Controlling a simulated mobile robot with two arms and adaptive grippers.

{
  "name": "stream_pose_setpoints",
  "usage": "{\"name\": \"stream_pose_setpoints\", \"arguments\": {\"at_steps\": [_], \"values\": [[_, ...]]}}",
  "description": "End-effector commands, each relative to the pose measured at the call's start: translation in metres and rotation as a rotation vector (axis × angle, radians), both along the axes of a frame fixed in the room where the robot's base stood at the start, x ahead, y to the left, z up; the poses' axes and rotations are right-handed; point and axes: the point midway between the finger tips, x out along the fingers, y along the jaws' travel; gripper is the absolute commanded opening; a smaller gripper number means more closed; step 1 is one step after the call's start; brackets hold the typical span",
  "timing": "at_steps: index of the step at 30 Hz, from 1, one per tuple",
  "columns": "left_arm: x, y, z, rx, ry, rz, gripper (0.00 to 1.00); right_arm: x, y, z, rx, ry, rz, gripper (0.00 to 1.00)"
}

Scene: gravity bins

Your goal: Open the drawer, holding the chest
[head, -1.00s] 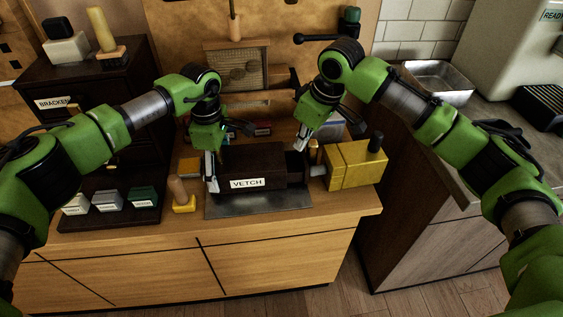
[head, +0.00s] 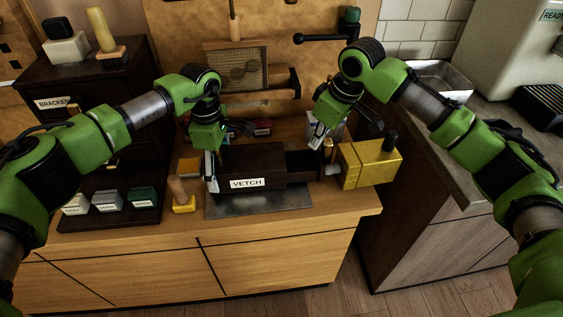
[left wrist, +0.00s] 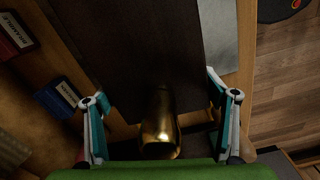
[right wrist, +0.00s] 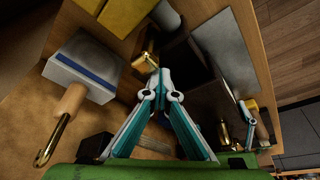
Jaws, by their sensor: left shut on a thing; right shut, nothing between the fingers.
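The dark brown chest (head: 262,158), labelled VETCH, stands on the counter. Its drawer (head: 301,162) is pulled out to the right, with an open dark inside. My left gripper (head: 212,170) is shut on the left end of the chest. In the left wrist view its fingers (left wrist: 160,115) span the chest (left wrist: 140,50), with a brass piece (left wrist: 160,128) between them. My right gripper (head: 317,142) is shut and empty at the drawer's outer end. In the right wrist view its closed tips (right wrist: 165,82) are close to the brass pull (right wrist: 148,55); contact is unclear.
A yellow block (head: 370,165) with a grey peg sits just right of the drawer, near the counter's right edge. A metal sheet (head: 258,202) lies in front of the chest. A yellow-based wooden peg (head: 181,195) stands to the left. A dark BRACKEN cabinet (head: 90,85) stands behind left.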

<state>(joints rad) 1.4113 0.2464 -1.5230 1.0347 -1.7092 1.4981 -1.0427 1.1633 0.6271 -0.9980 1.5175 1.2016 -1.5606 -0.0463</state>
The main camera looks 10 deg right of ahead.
Motion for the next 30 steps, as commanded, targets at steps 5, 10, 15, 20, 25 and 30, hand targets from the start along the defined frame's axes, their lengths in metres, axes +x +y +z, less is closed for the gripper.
{"name": "stream_pose_setpoints", "arguments": {"at_steps": [5,10,15,20,25,30], "values": [[-0.001,0.002,-0.002,0.005,0.005,-0.002,0.43,0.0,0.002,0.0,0.0,0.001,-0.001,0.0],[-0.002,0.002,-0.002,0.005,0.005,-0.001,0.43,0.0,0.002,0.006,0.001,0.0,0.0,0.0],[-0.002,0.001,-0.002,0.006,0.006,-0.001,0.43,0.0,0.003,0.014,0.003,0.0,0.002,0.0],[-0.002,0.001,-0.002,0.005,0.006,-0.001,0.43,0.0,0.003,0.022,0.003,0.0,0.002,0.0],[-0.002,0.001,-0.003,0.005,0.006,-0.001,0.43,0.0,0.003,0.031,0.003,0.0,0.002,0.0],[-0.002,0.001,-0.003,0.004,0.006,-0.001,0.43,0.0,0.003,0.036,0.002,0.0,0.002,0.0]]}}
